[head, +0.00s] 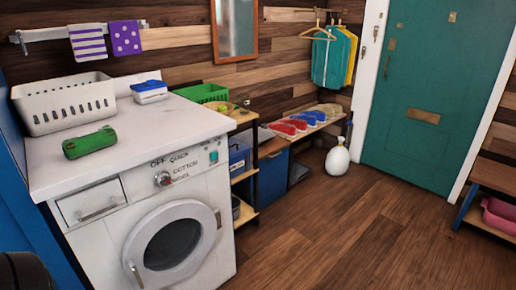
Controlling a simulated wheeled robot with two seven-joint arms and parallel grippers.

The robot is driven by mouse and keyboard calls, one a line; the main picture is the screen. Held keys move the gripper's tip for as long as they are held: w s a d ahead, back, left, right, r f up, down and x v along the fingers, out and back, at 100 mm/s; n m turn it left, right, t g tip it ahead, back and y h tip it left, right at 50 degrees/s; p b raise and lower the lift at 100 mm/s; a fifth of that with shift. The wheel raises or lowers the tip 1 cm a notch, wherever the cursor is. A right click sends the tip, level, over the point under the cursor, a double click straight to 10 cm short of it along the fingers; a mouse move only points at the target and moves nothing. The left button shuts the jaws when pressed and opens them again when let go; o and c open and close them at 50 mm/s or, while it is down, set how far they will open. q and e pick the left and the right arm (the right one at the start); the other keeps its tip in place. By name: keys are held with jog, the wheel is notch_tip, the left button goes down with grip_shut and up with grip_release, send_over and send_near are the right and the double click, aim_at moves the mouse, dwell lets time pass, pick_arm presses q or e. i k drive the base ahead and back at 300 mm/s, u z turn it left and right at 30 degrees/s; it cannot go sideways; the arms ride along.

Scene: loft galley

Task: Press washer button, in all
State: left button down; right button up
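The white washer (145,170) stands at the left, its front turned to the right. A small teal button (214,157) sits at the upper right of its front panel. Left of it is a round dial (162,179) with printed labels around it, among them OFF, QUICK and COTTON. The round door (172,243) below looks closed, and the drawer (91,203) at the panel's left looks shut. Nothing covers the button. Neither of my grippers is in view.
On the washer top are a white basket (65,103), a green case-like object (89,142) and a blue-and-white box (149,92). Shelves (243,175) stand right of the washer. A white spray bottle (338,158) stands on the floor by the teal door (425,90). The wooden floor (345,225) is clear.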

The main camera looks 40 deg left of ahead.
aim_at(214, 156)
jog(key=u, duration=0.15)
jog(key=i, duration=0.95)
jog(key=u, duration=0.95)
jog(key=i, duration=0.45)
jog(key=u, duration=0.45)
